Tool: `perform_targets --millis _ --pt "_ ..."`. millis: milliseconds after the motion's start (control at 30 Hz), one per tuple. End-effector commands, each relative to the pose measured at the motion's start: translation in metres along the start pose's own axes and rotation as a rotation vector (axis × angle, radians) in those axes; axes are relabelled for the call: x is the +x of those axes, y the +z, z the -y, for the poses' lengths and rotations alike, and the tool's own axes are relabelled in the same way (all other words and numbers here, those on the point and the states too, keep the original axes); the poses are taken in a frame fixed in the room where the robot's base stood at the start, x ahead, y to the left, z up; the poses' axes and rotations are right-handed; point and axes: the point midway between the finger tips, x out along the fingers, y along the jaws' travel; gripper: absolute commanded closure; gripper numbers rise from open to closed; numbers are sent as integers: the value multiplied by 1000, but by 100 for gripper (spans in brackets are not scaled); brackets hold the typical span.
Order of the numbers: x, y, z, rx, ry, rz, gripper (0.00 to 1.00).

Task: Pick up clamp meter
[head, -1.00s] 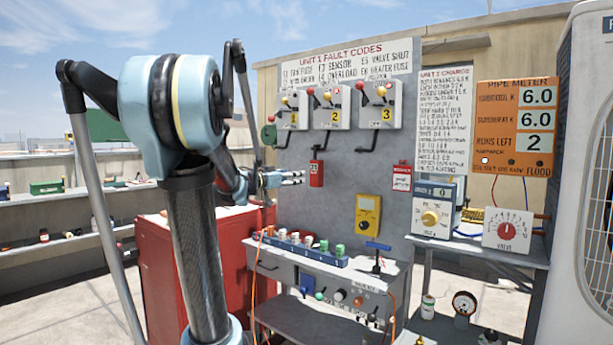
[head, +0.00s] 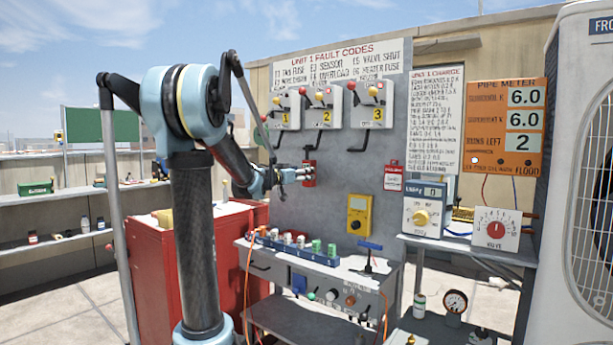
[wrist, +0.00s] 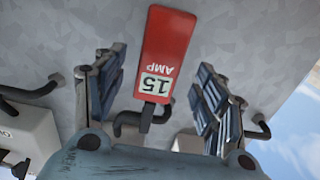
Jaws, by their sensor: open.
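A yellow handheld meter (head: 359,215) with a dark dial, which looks like the clamp meter, is upright against the grey panel, above the workbench. My gripper (head: 292,175) is open and empty, left of and a little above the meter, apart from it. In the wrist view, the open fingers (wrist: 161,60) stand on either side of a red "15 AMP" piece (wrist: 168,45) near a dark hook; I cannot tell whether they touch it. This red piece also shows beside my fingertips in the head view (head: 309,180). The meter is not in the wrist view.
Three lever switches (head: 325,108) sit above on the panel (head: 400,120). A red cabinet (head: 150,265) stands left. A valve box (head: 496,229) stands right.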

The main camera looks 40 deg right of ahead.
Motion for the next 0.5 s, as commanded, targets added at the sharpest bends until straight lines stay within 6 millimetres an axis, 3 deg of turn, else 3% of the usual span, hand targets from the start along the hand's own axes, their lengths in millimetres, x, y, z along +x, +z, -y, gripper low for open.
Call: perform_targets --millis 267,500 --pt "12 4 0 0 2 0 35" --pt "41 9 0 0 2 0 35"
